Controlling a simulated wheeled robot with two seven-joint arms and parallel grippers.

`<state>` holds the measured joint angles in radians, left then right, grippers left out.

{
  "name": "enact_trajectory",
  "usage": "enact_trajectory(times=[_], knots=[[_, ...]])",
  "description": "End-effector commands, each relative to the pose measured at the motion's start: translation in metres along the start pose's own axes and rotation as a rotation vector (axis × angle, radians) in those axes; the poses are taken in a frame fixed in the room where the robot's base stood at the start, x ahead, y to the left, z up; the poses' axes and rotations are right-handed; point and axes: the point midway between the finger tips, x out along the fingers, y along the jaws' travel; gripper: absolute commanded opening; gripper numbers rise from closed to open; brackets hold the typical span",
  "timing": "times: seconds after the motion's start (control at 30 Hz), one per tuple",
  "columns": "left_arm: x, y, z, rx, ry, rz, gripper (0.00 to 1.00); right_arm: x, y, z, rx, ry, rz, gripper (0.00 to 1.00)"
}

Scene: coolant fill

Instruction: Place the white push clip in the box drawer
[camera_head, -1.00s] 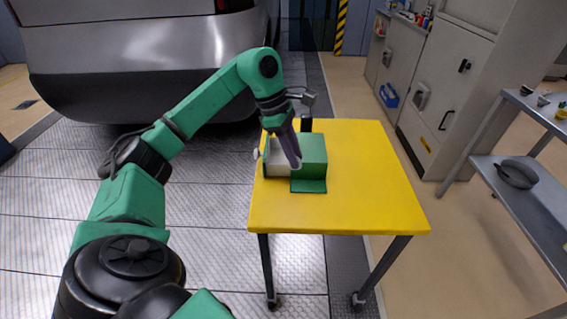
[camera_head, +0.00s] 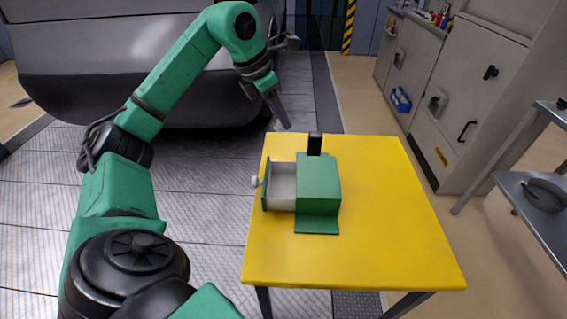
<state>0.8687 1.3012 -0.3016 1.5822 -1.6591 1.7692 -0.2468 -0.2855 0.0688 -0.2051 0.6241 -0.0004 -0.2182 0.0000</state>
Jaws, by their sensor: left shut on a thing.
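The green box (camera_head: 318,184) stands on the yellow table (camera_head: 380,225). Its drawer (camera_head: 282,184) is pulled out to the left. It has a light grey inside and a white knob, and I see nothing in it. My left gripper (camera_head: 286,126) is raised beyond the table's far edge, apart from the box and drawer. Its fingers point down and to the right. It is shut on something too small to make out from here. I cannot pick out the white push clip anywhere. My right gripper is not in view.
A black upright piece (camera_head: 315,143) stands right behind the box. The table is bare in front of the box and to its right. A car's rear (camera_head: 110,75) is at the back left. Grey cabinets (camera_head: 460,95) and a metal cart (camera_head: 545,195) stand at the right.

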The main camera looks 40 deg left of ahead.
Motion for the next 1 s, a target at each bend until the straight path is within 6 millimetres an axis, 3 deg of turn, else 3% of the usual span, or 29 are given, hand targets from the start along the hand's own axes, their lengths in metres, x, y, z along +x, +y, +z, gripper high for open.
enact_trajectory(times=[0.03, 0.2, 0.5, 0.8, 1.0], knots=[[0.018, 0.000, -0.009, 0.000, 0.006, -0.001, 0.00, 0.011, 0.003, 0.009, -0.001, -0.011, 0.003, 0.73], [0.056, 0.000, -0.024, 0.001, 0.007, -0.001, 0.00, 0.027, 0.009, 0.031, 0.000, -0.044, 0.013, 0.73], [0.116, 0.000, -0.049, 0.001, 0.006, -0.001, 0.00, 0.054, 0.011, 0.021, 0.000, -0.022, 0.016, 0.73], [0.157, -0.001, -0.065, 0.002, 0.004, -0.002, 0.00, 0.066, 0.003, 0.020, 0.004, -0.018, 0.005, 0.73], [0.160, -0.001, -0.066, 0.002, 0.000, -0.001, 0.00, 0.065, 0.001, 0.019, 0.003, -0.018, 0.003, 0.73]])
